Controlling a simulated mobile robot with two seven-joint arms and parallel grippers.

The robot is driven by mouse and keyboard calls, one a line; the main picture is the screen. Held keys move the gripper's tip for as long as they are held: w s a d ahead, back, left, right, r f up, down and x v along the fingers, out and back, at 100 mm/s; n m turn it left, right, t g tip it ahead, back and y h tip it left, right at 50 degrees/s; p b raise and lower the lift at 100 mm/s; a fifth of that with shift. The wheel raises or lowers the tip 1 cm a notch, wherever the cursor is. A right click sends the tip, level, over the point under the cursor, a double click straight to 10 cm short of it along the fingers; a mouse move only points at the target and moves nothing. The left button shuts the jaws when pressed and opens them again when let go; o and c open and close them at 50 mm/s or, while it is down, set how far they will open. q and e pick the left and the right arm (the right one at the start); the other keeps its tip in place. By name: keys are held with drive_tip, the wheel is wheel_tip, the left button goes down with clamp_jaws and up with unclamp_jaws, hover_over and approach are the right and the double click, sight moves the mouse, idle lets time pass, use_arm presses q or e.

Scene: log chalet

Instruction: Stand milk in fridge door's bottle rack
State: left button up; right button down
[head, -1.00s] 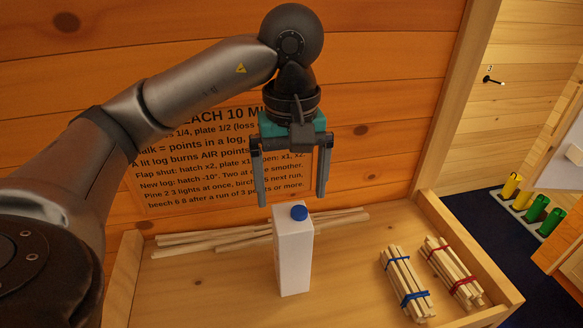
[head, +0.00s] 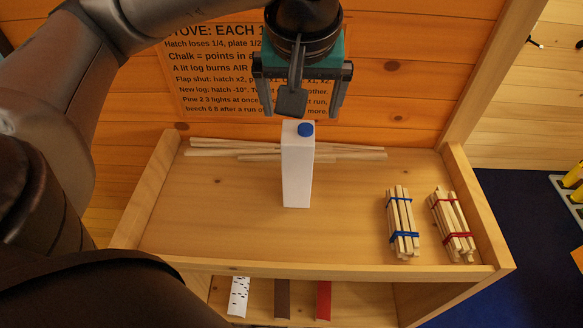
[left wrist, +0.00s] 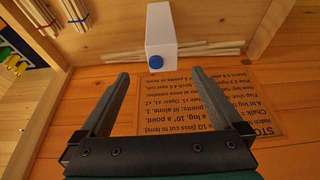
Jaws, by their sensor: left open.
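The milk is a white carton (head: 297,175) with a blue cap, standing upright on a wooden shelf top in the head view. It also shows in the left wrist view (left wrist: 161,32), beyond the fingertips. My left gripper (head: 306,112) is open and empty, just above the carton's top, with its fingers pointing down. In the left wrist view the two fingers (left wrist: 160,75) are spread wide with nothing between them. The fridge door and its bottle rack are not in view. My right gripper is not in view.
Loose sticks (head: 240,150) lie behind the carton. Bundles with blue bands (head: 403,222) and red bands (head: 453,225) lie to its right. A raised wooden rim (head: 478,205) edges the shelf top. A printed sign (head: 215,75) hangs on the log wall behind.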

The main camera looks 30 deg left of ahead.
sight(298, 137)
use_arm(q)
drive_tip(key=b+x, duration=0.2)
drive_tip(key=x, duration=0.7)
drive_tip(key=shift+a+b, duration=0.15)
drive_tip(key=shift+b, duration=0.25)
drive_tip(key=shift+w+a+f, duration=0.15)
drive_tip(key=shift+w+f, duration=0.05)
drive_tip(key=shift+f, duration=0.35)
drive_tip(key=shift+x, duration=2.55)
drive_tip(key=shift+s, duration=0.1)
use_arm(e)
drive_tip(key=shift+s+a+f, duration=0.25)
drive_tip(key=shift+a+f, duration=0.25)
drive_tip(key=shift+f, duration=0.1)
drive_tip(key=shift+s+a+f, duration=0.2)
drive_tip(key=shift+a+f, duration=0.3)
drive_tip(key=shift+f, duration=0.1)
use_arm(q)
drive_tip(key=shift+c, duration=0.4)
clamp_jaws()
